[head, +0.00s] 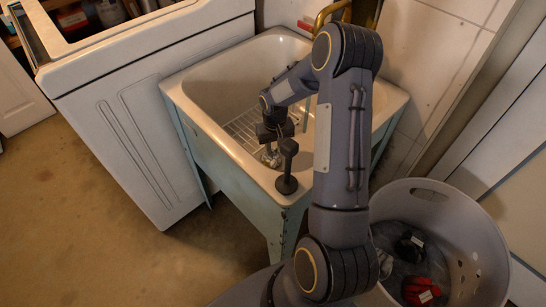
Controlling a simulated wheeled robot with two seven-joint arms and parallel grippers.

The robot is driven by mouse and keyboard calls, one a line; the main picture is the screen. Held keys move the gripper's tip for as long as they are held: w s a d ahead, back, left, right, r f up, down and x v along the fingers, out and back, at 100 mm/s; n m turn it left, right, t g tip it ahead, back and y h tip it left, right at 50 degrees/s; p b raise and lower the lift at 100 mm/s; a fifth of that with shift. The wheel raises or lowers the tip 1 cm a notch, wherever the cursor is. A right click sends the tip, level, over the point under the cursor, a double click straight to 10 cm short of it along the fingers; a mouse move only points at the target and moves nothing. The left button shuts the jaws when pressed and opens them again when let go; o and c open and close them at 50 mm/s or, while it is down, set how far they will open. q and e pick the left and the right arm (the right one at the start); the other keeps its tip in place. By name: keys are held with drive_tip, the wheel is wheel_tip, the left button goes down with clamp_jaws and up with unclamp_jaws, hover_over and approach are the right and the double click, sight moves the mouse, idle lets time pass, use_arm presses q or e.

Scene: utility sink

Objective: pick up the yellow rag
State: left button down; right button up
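I see no yellow rag in the head view; part of the sink is hidden behind my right arm. My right gripper (271,142) is over the sink basin, near its front wall, pointing down. Its fingers are small and dark, and I cannot tell whether they are open or shut. A small greyish thing shows by the fingertips, too small to make out. The white sink (215,80) stands on a pale green frame, with a wire rack (243,128) in its basin. My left gripper is not in view.
A white appliance (150,130) stands left of the sink. A grey basket (480,235) on the right holds a red item (420,291) and dark items. The floor at left is clear.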

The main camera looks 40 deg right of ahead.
clamp_jaws()
drive_tip(key=shift+r, duration=0.1)
